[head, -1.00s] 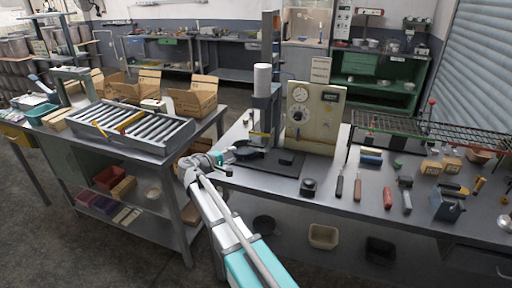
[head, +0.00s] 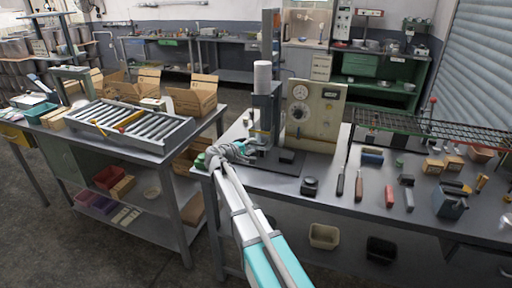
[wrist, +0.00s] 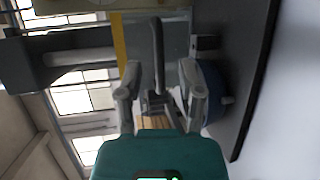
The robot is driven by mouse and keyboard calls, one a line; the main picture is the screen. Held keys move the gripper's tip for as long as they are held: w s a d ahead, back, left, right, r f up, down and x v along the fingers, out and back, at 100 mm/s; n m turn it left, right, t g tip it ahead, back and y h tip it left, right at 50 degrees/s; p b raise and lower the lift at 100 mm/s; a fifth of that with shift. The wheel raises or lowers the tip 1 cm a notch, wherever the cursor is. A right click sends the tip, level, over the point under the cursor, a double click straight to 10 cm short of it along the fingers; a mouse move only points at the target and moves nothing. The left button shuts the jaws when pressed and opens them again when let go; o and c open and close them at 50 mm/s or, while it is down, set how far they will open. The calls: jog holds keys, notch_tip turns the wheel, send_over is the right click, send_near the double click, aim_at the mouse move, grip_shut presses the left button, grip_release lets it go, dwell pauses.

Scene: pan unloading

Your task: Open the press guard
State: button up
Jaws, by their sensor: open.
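The press (head: 266,105) stands on the middle bench as a grey column with a white cylinder on top. Its guard (wrist: 176,38) appears to be the grey panel with a yellow edge stripe, seen sideways in the wrist view. A dark upright bar (wrist: 157,50), looking like the guard's handle, lies in front of the panel. My gripper (wrist: 163,80) is open, one finger on either side of the bar's lower end in the picture; I cannot tell whether they touch it. In the head view my gripper (head: 242,151) is at the press's left front, hiding part of it.
A control panel (head: 314,115) with a dial stands right of the press. A small black block (head: 310,186) and several hand tools lie on the bench (head: 335,160). A wire rack (head: 430,125) stands farther right. A blue round part (wrist: 213,92) is close beside my right finger.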

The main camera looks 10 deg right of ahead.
aim_at(260, 138)
jog(key=shift+x, duration=1.4)
grip_shut()
